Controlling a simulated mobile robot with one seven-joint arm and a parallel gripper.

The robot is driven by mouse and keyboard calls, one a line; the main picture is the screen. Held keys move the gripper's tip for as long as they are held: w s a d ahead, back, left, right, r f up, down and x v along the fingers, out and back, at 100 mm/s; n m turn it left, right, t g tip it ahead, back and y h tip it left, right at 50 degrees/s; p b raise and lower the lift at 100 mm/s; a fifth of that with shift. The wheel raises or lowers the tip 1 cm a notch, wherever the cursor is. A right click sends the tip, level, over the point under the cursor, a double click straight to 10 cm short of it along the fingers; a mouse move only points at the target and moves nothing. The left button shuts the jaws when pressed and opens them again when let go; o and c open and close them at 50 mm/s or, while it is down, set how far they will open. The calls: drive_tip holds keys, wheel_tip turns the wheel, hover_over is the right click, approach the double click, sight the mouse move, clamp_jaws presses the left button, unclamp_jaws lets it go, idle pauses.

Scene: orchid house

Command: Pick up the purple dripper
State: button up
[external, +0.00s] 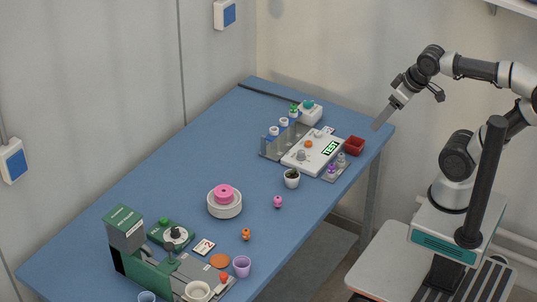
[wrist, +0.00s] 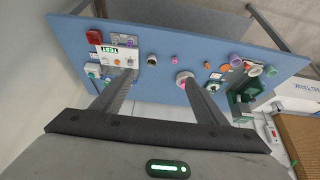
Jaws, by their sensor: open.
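The purple dripper is most likely the small purple knobbed piece (external: 332,168) in a small grey tray at the right of the white TEST device in the external view. In the wrist view a small purple spot (wrist: 130,43) shows by that device. A larger purple tapered cup (external: 242,265) stands at the near end of the table; it also shows in the wrist view (wrist: 235,60). My gripper (external: 379,122) is open and empty, high above the table's far right corner, apart from everything. In the wrist view its fingers (wrist: 156,76) are spread wide.
A pink dripper-like piece (external: 278,201) and an orange one (external: 246,234) stand apart. The blue table's left middle is clear.

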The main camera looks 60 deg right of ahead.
drive_tip(key=c, duration=0.5)
drive_tip(key=n+g+b, duration=0.6)
drive_tip(key=n+b, duration=0.3)
drive_tip(key=b, duration=0.4)
hover_over(342, 179)
drive_tip(key=f, duration=3.1)
drive_tip(key=shift+w+f, duration=0.1)
drive_tip(key=shift+w, duration=0.15)
drive_tip(key=shift+s+d+f+b, duration=0.1)
drive_tip(key=shift+f+b, duration=0.1)
drive_tip(key=shift+f, duration=1.3)
drive_tip(key=shift+s+d+f+b, duration=0.1)
drive_tip(key=shift+f+b, duration=0.1)
drive_tip(key=shift+f, duration=1.3)
